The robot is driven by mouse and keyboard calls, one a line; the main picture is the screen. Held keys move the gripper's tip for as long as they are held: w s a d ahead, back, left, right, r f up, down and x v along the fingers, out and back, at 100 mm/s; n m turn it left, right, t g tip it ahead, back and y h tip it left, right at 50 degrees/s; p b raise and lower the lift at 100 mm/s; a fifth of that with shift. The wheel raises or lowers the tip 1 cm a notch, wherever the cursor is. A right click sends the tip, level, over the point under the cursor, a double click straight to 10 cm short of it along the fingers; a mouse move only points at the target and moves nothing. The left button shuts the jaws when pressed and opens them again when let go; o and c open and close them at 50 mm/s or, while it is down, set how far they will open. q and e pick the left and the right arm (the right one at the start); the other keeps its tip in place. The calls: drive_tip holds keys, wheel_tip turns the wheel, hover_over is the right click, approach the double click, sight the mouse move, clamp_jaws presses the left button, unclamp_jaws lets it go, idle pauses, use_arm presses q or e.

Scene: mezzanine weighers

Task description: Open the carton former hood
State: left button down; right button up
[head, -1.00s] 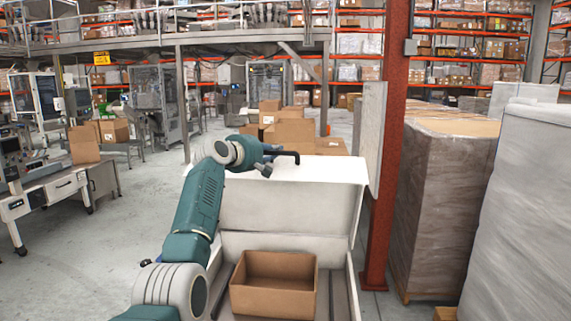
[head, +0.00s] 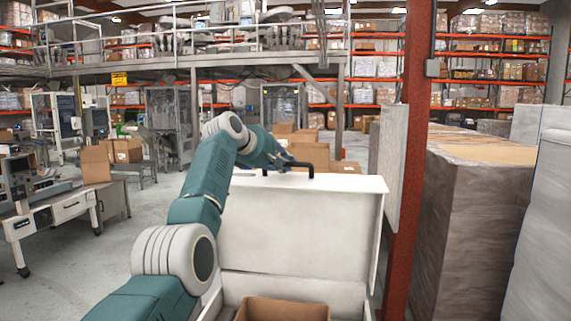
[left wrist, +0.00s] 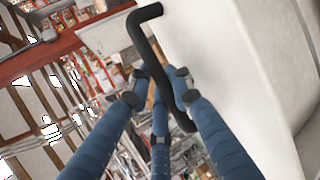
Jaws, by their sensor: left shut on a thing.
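The carton former hood (head: 300,228) is a white lid standing raised at the back of the white carton former, its inner face toward me. A black bar handle (head: 308,166) is on its upper edge. My left gripper (head: 284,162) is at this handle, shut on it. In the left wrist view, the blue fingers (left wrist: 161,92) close around the black handle (left wrist: 154,55), with the white hood (left wrist: 225,60) beside it. The fingertips are small and partly hidden in the head view. My right gripper is not in view.
An open brown carton (head: 285,309) sits inside the machine below the hood. A red post (head: 411,160) and a grey panel (head: 390,155) stand close at the right, with wrapped pallets (head: 475,225) beyond. A workbench (head: 65,205) is at the left, with clear floor before it.

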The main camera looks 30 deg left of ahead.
use_arm(q)
drive_tip(key=shift+f, duration=0.2)
drive_tip(key=c, duration=1.6)
unclamp_jaws()
drive_tip(key=shift+o, duration=0.2)
drive_tip(key=shift+w, duration=0.15)
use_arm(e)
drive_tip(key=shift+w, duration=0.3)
use_arm(q)
drive_tip(key=shift+r, duration=0.1)
drive_tip(key=v, duration=1.2)
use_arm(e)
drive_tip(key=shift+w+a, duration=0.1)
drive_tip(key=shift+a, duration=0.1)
